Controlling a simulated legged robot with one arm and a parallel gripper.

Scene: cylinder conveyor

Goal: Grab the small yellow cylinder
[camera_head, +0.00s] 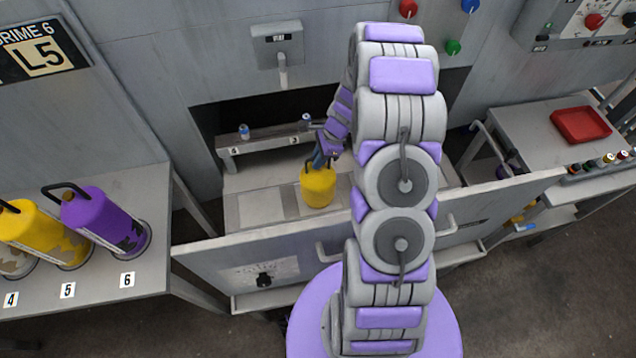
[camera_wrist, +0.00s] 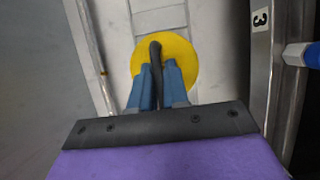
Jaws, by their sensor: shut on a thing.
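A small yellow cylinder (camera_head: 318,188) stands upright on the grey conveyor bed inside the machine's opening. In the wrist view its round yellow top (camera_wrist: 184,58) shows, with a dark curved handle (camera_wrist: 155,52) on it. My gripper (camera_head: 322,160) reaches down to the cylinder from above. In the wrist view the blue fingers of my gripper (camera_wrist: 158,75) lie on both sides of the handle and are shut on it. The cylinder's lower side is hidden in the wrist view.
A low front panel (camera_head: 235,268) runs before the conveyor. A rail with labels 3 and 4 (camera_head: 265,142) lies behind the cylinder and holds small items. Large yellow (camera_head: 45,235) and purple (camera_head: 105,220) cylinders stand on the left table. A red tray (camera_head: 580,125) lies at right.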

